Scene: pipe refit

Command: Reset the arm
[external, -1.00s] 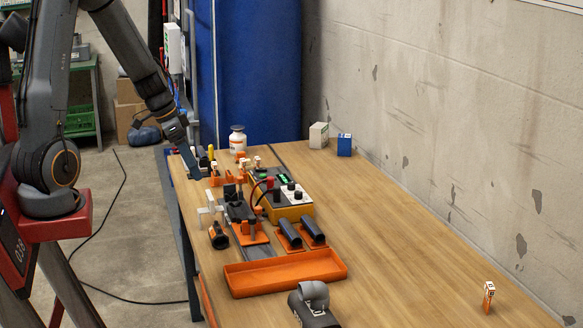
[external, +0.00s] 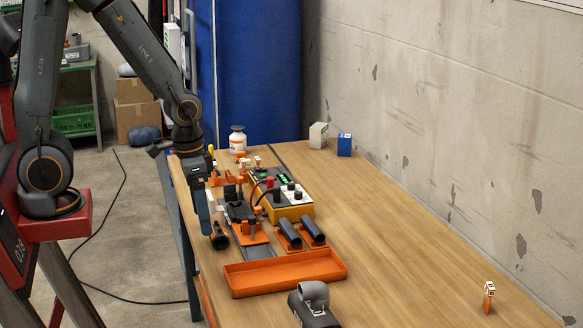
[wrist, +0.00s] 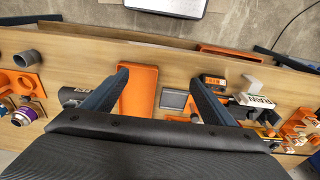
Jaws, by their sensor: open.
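The orange tray (wrist: 146,75) shows below, between the fingers. The height of the fingertips above the bench is hard to tell.
An orange tray (external: 285,287) lies toward the front, with a grey pipe fitting (external: 313,295) nearby. A white bottle (external: 237,139) stands behind. The bench's right side is mostly clear.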

